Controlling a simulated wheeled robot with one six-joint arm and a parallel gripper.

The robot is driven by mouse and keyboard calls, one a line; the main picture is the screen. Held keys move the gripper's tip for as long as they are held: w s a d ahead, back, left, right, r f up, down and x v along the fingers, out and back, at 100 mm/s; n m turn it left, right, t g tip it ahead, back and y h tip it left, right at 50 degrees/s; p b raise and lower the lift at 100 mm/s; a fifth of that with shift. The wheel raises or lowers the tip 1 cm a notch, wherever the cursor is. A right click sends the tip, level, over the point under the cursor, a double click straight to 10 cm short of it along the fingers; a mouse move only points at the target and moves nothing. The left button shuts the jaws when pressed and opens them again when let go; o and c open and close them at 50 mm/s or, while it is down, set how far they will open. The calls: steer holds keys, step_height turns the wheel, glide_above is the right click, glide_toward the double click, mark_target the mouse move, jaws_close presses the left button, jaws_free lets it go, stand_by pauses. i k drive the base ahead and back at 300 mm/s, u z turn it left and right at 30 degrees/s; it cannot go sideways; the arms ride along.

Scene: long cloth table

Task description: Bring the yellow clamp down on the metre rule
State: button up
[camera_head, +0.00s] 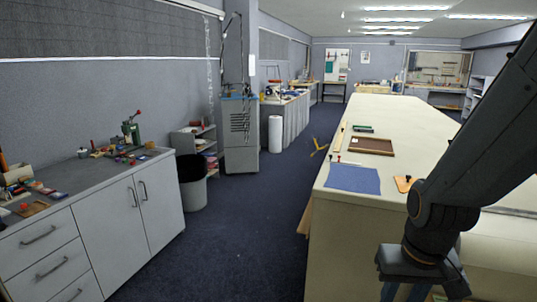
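A yellow object (319,148), which looks like the yellow clamp, shows at the left edge of the long cloth table (425,122). It is small in the view, and I cannot tell whether it is fixed to the edge or stands beyond it. A pale narrow strip (340,137), likely the metre rule, lies along that edge close to the yellow object. I cannot tell whether they touch. My gripper (405,292) points down at the bottom, beside the table's near part and far from both. Its fingertips are cut off by the frame.
On the table lie a blue cloth (352,179), a brown tray (371,146), a green item (363,128) and an orange board (404,184). A cabinet (110,215) and a dark bin (191,182) stand left. The carpeted aisle (240,225) between is clear.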

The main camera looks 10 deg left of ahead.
mark_target(318, 149)
steer(key=u, duration=0.1)
steer(key=i, duration=1.65)
